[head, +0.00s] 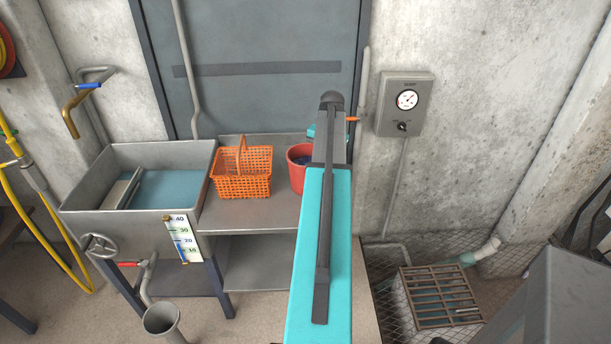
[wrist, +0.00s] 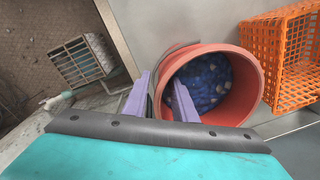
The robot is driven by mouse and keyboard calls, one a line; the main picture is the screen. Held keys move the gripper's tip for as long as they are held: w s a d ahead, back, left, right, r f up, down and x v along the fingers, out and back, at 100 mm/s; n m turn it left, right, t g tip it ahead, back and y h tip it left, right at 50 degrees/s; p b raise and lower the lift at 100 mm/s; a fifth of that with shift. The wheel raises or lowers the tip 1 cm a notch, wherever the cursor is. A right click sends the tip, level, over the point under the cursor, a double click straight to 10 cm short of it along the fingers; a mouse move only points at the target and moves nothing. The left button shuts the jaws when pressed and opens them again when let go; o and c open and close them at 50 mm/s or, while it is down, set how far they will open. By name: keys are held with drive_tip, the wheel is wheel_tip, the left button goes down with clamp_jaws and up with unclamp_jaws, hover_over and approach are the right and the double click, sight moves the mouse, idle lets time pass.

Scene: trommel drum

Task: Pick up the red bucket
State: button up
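The red bucket (head: 296,175) stands on the grey metal bench, right of the orange basket, partly hidden behind my arm in the head view. In the wrist view the bucket (wrist: 252,78) is open at the top and holds dark blue contents with pale bits. A thin grey handle lies along its rim. My gripper (wrist: 161,84) has its two purple fingers apart. One finger is outside the bucket's near wall and the other is over or inside its mouth, with the rim between them. I cannot see firm contact. In the head view my arm hides the fingers.
An orange basket (head: 241,182) stands close beside the bucket; it also shows in the wrist view (wrist: 294,60). A metal sink (head: 105,207) with water is at the left. A wall gauge box (head: 404,103) and a floor grate (head: 440,297) are at the right.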

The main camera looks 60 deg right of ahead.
drive_tip(key=shift+w+f+p, duration=0.15)
drive_tip(key=shift+f+p, duration=0.2)
drive_tip(key=shift+f, duration=0.7)
drive_tip(key=shift+w+f+p, duration=0.15)
drive_tip(key=shift+f+p, duration=0.15)
drive_tip(key=shift+f, duration=0.75)
clamp_jaws()
